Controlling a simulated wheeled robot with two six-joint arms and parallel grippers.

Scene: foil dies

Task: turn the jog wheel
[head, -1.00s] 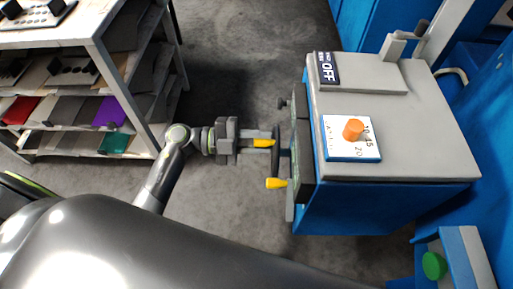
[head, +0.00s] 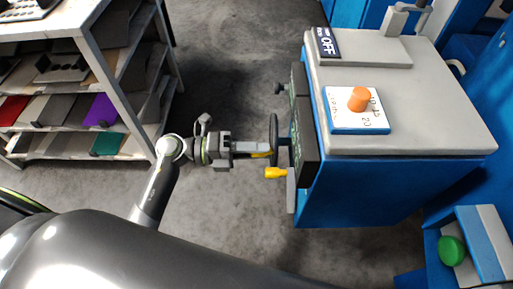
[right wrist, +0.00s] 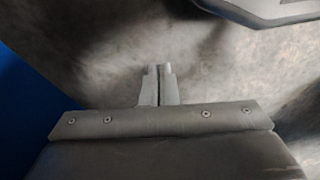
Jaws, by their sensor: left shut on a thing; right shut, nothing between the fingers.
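The jog wheel (head: 273,139) is a dark wheel seen nearly edge-on at the left face of the blue and grey machine. A yellow handle (head: 262,155) stands out from it to the left. My left gripper (head: 258,150) reaches in from the left, level, and is shut on this yellow handle, whose upper part its fingers hide. A second yellow knob (head: 275,173) shows just below, free of the gripper. In the right wrist view my right gripper (right wrist: 159,72) is shut and empty, over blurred grey floor.
The machine's top (head: 440,115) carries an OFF sign (head: 328,42) and an orange knob (head: 358,99) on a marked plate. A shelf rack (head: 110,70) stands at left. A green button (head: 452,250) is at lower right. Grey floor between rack and machine is clear.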

